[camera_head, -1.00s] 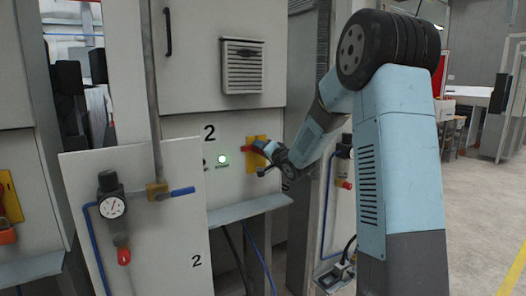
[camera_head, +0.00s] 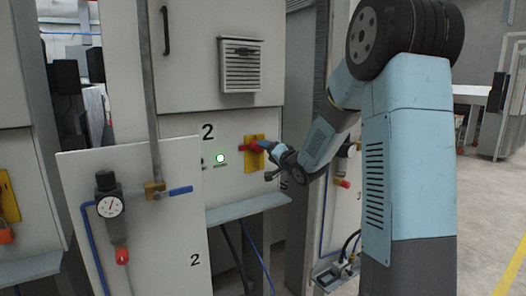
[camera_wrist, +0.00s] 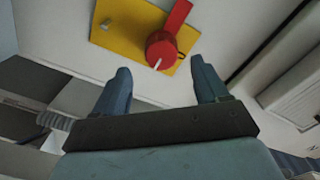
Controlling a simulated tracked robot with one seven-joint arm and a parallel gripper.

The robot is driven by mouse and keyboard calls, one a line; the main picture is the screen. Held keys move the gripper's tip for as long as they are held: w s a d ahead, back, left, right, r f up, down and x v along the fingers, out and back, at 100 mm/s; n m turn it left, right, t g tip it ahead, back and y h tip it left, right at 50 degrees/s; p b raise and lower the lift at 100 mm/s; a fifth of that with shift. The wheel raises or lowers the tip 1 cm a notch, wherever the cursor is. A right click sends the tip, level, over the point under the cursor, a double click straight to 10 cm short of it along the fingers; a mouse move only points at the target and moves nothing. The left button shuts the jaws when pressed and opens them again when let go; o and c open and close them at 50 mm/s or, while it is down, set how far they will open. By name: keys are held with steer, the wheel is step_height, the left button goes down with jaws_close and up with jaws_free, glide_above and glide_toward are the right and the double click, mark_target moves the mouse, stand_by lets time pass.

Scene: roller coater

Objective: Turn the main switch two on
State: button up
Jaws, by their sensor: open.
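The main switch two is a red rotary handle on a yellow plate (camera_head: 250,165), on the grey cabinet panel marked 2. In the head view the red handle (camera_head: 249,148) points left, roughly level. In the wrist view the red handle (camera_wrist: 163,47) has a round hub with a white mark, and its lever runs to the upper right in that picture. My gripper (camera_wrist: 160,82) is open, its two fingers apart on either side below the hub. The fingers do not visibly grip the handle. In the head view my gripper (camera_head: 262,148) is beside the switch and partly covers it.
A lit lamp (camera_head: 220,158) sits left of the switch. A grey ledge (camera_head: 245,208) juts out below. In front at left stands a panel (camera_head: 140,235) with a pressure gauge (camera_head: 110,206) and blue valve handle (camera_head: 181,191). Open floor lies at right.

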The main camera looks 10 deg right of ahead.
steer(key=v, duration=0.8)
steer(key=shift+s, duration=0.25)
steer(key=shift+d, duration=0.1)
steer(key=s+a+n+g+h, duration=0.2)
steer(key=s+g, duration=0.3)
steer(key=s, duration=1.2)
steer(key=s+a+n+g+h, duration=0.2)
steer(key=s+g, duration=0.4)
steer(key=s, duration=1.2)
steer(key=n+h, duration=0.1)
steer(key=n, duration=0.1)
steer(key=shift+s+n+g+h, duration=0.3)
steer(key=shift+n, duration=0.1)
steer(key=shift+a+r, duration=0.1)
steer(key=shift+a, duration=0.05)
steer(key=shift+c, duration=0.5)
